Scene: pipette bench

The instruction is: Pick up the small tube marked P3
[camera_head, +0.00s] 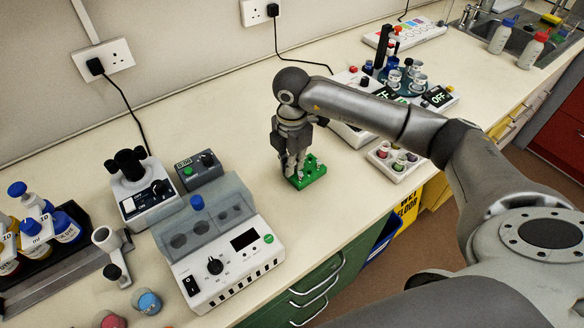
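My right gripper (293,172) points down over a small green rack (312,181), with its fingertips at or just above the rack's back left part. The fingers hide much of the rack. I cannot make out whether anything is between them, or how far apart they are. No P3 marking can be read in this view, so I cannot tell which tube it is. My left gripper is not in view.
A white device with a display (220,259) stands left of the rack. A white tray with several coloured caps (388,171) is to the right, close to my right arm. Sample bottles (68,232) stand at far left.

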